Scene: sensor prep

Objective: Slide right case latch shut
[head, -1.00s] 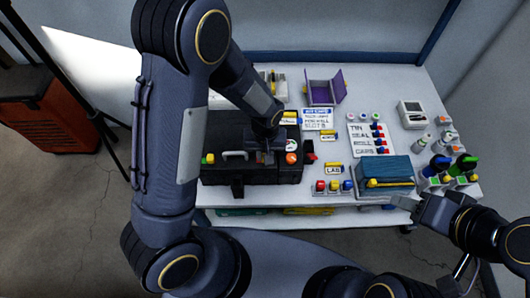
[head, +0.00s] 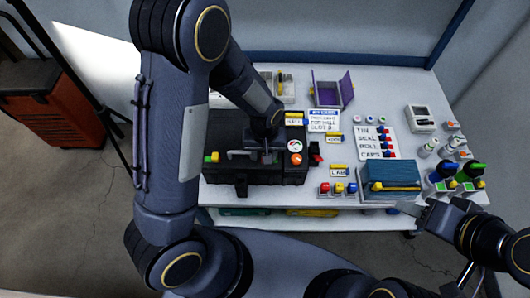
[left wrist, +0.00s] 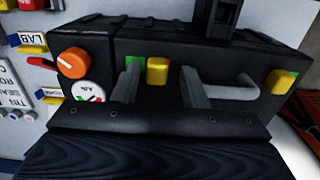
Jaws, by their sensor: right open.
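The black case (head: 232,178) stands on the left of the bench. In the left wrist view, its right latch, a yellow slider (left wrist: 157,70), sits beside a green mark. My left gripper (left wrist: 161,84) is open, with one finger on each side of this latch and visible gaps. In the head view, the left gripper (head: 265,156) is over the case and its arm hides the latch. The case's other yellow latch (left wrist: 279,82) is beside the grey handle (left wrist: 236,89), also with green showing. My right gripper (head: 418,212) is open and empty near the bench's front right edge.
An orange knob (left wrist: 72,62) and a round gauge (left wrist: 90,94) are close beside the left gripper. A blue box (head: 391,178), small coloured blocks (head: 338,188) and several bottles (head: 446,168) stand to the right. An open purple box (head: 332,92) is at the back.

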